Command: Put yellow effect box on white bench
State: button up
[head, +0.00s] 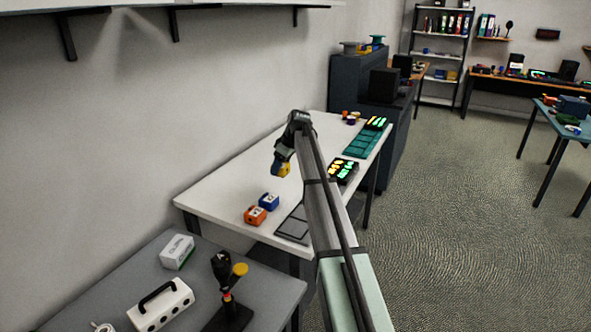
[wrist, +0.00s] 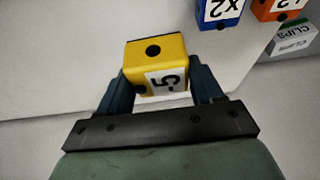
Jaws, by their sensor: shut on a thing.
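The yellow effect box (wrist: 155,56) is between the two fingers of my gripper (wrist: 165,85) in the wrist view, with a white label and a black knob showing. The box appears to be above the bench top, though the exact gap is hard to tell.
A blue box (head: 269,201) and an orange box (head: 254,215) stand on the white bench near its front. A dark flat panel (head: 293,225), a black tray of lit items (head: 343,170) and a teal tray (head: 361,142) lie along its right side. A grey table (head: 215,262) stands in front.

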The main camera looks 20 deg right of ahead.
aim_at(287, 172)
notch_tip(287, 172, down, 9)
jog(key=shift+f, duration=0.1)
dwell(0.4)
jog(key=shift+f, duration=0.15)
jog(key=o, duration=1.2)
jog(key=shift+c, duration=0.2)
jog(key=v, duration=1.2)
